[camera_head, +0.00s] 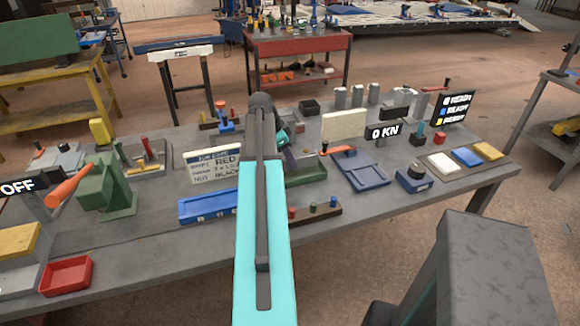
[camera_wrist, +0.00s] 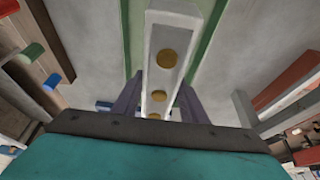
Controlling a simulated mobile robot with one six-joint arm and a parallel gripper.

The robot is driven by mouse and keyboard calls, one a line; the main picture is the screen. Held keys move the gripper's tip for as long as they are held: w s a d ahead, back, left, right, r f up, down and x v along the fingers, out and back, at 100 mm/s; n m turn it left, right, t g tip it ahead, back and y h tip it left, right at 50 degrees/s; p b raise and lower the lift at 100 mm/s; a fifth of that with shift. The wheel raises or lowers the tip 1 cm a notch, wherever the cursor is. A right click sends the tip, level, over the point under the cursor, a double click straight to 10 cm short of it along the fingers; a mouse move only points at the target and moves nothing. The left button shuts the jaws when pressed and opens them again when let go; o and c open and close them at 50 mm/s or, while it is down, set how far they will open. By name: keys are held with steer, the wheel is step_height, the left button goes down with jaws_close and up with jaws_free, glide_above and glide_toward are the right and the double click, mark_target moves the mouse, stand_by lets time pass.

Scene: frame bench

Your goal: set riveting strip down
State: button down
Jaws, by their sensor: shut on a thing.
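In the wrist view, my gripper (camera_wrist: 157,104) has its two dark fingers on either side of a pale riveting strip (camera_wrist: 166,75) and is shut on it. The strip has a row of round brass-coloured rivets along its face. It lies in line with a green-edged fixture (camera_wrist: 206,38) beneath it, between the two green edges. I cannot tell whether the strip touches the fixture. In the head view, a green fixture (camera_head: 306,176) shows just right of my teal arm. My arm hides the fingers and the strip there.
A brown rack with coloured pegs (camera_head: 318,213) stands at the bench's near edge. A blue tray (camera_head: 207,208) and job card (camera_head: 213,166) are left of my arm. A blue plate (camera_head: 362,175) is to the right. Bare grey bench (camera_head: 150,235) shows at the front left.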

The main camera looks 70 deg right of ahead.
steer(key=shift+f, duration=0.1)
steer(key=shift+f+p, duration=0.55)
steer(key=shift+f, duration=1.2)
steer(key=shift+f, duration=0.15)
steer(key=c, duration=1.1)
jaws_free()
steer(key=shift+r, duration=0.2)
steer(key=b+v, duration=0.2)
steer(key=v, duration=0.8)
steer(key=shift+b, duration=0.3)
steer(key=shift+v, duration=0.95)
